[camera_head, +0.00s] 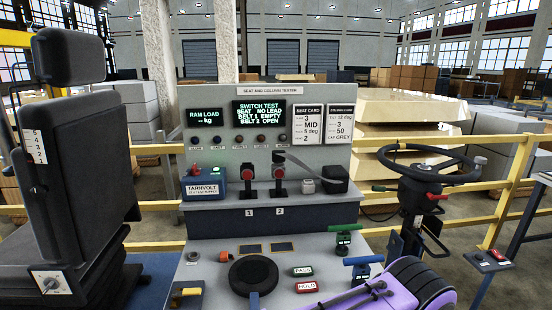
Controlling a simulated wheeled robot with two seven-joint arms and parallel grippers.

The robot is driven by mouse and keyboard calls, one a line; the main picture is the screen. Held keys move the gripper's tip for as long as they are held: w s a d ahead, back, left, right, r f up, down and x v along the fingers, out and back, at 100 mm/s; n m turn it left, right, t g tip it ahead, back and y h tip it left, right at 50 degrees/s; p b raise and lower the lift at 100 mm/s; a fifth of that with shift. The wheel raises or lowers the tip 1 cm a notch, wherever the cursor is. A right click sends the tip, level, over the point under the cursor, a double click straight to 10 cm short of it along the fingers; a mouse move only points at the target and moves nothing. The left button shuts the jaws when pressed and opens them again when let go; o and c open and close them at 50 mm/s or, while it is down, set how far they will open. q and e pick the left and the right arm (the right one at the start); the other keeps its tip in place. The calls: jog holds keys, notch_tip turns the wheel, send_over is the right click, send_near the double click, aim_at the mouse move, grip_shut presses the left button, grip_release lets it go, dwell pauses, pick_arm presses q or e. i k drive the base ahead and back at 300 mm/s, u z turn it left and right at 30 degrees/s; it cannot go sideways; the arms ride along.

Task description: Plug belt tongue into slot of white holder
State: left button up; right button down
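Two dark buckle-like holders with red buttons stand on the tester's ledge, the left one (247,174) above label 1 and the right one (279,173) above label 2. A grey strap (308,164) slants from near the top of the right one to a black box (335,179). I cannot make out a tongue at its end. A small pale grey block (308,186) sits between the right holder and the black box; I cannot tell whether it is the white holder.
The tester's screen (259,113) reads belt 1 empty, belt 2 open. A black seat (75,160) stands left, a steering wheel (425,163) right. Green (345,228) and blue (362,261) handles rise from the counter. A purple-and-black object (385,290) fills the lower right. Yellow rails run behind.

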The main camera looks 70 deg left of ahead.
aim_at(276, 159)
jog(key=u, duration=1.35)
